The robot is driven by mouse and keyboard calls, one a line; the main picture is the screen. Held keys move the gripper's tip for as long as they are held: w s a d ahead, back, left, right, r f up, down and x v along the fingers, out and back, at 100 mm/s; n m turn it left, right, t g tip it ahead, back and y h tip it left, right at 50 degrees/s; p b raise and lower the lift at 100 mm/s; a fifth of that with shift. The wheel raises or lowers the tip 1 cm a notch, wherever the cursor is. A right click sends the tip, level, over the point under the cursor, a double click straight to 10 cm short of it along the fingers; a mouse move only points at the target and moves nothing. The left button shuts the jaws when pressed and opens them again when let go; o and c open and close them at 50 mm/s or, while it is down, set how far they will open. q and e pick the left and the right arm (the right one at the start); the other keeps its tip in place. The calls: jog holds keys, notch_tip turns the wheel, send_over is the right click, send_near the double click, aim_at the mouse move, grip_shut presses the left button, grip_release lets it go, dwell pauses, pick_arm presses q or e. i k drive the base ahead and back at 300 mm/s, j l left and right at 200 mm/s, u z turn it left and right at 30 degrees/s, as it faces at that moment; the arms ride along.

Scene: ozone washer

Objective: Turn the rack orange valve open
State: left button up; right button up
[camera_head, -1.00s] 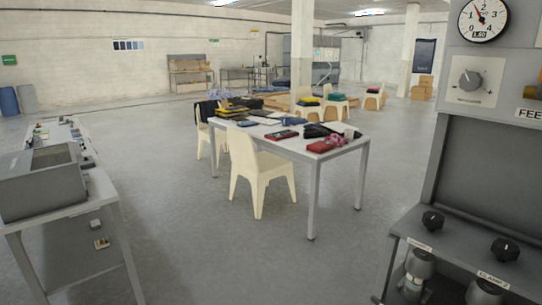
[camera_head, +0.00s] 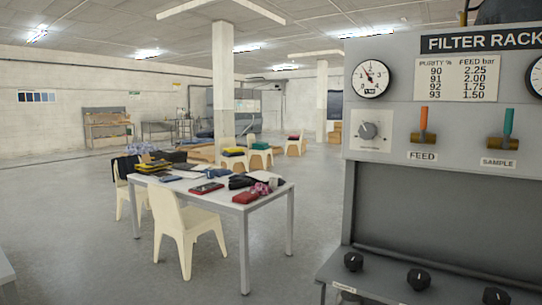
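The filter rack (camera_head: 380,210) stands on the right, a grey cabinet with a "FILTER RACK" sign on top. Its orange valve (camera_head: 423,126) has an upright orange handle on a brass body, above the label "FEED". A second valve with a teal handle (camera_head: 508,124) sits to its right, above the label "SAMPLE". A round gauge (camera_head: 371,79) and a grey dial knob (camera_head: 369,130) are left of the orange valve. Neither of my grippers shows in the head view.
Black knobs (camera_head: 419,279) line the rack's lower shelf. A white table (camera_head: 265,208) with clothes on it and a cream chair (camera_head: 183,228) stand left of the rack. The floor (camera_head: 90,255) at front left is clear.

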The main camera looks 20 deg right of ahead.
aim_at(425, 110)
jog(key=z, duration=1.35)
